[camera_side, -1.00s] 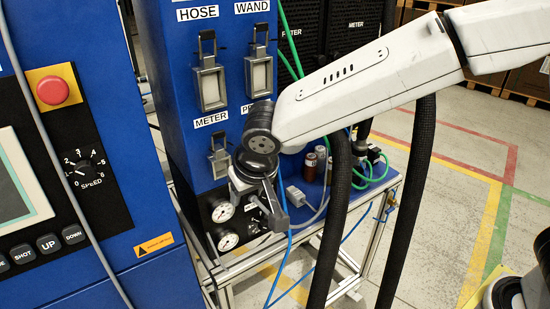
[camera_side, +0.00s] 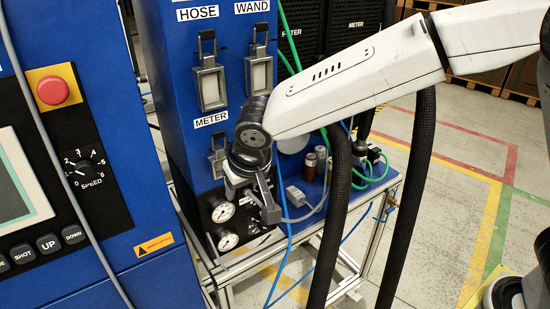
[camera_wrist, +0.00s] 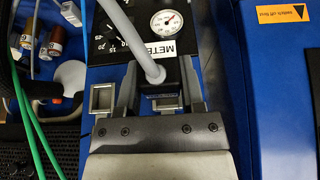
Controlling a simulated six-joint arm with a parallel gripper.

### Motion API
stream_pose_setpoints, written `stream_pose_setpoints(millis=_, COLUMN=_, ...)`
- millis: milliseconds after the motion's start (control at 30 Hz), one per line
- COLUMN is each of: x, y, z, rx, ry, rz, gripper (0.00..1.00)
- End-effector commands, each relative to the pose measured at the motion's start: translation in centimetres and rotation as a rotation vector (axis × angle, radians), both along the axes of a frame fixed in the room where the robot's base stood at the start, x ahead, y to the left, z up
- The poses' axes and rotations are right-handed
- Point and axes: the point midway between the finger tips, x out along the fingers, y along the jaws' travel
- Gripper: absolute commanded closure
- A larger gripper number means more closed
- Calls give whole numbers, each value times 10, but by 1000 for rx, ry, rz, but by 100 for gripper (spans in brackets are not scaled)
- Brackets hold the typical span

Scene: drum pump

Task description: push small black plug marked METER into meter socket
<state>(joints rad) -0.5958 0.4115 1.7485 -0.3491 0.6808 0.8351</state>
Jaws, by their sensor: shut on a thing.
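My gripper (camera_wrist: 161,98) is shut on the small black plug (camera_wrist: 168,72), which has a grey cable (camera_wrist: 136,38) and a white METER tag (camera_wrist: 178,47). In the side view my gripper (camera_side: 252,193) is in front of the blue panel, at the lower right of the meter socket (camera_side: 217,153), partly covering it. The socket sits under the panel's METER label (camera_side: 211,119). In the wrist view a metal socket frame (camera_wrist: 166,102) shows behind the plug, between the fingers. The plug's front end is hidden, so I cannot tell whether it touches the socket.
Another metal socket (camera_wrist: 103,97) sits left of the fingers in the wrist view. Pressure gauges (camera_side: 223,212) are below the meter socket. The HOSE (camera_side: 210,88) and WAND (camera_side: 259,74) sockets are above. A blue cable (camera_side: 285,240) hangs near my gripper.

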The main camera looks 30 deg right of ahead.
Motion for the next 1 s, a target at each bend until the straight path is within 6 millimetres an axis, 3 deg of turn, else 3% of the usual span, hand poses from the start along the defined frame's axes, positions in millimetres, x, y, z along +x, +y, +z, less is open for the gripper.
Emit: stream_pose_setpoints(millis=1000, x=6, y=0, z=1, rx=1, ry=-1, rz=-1, gripper=100)
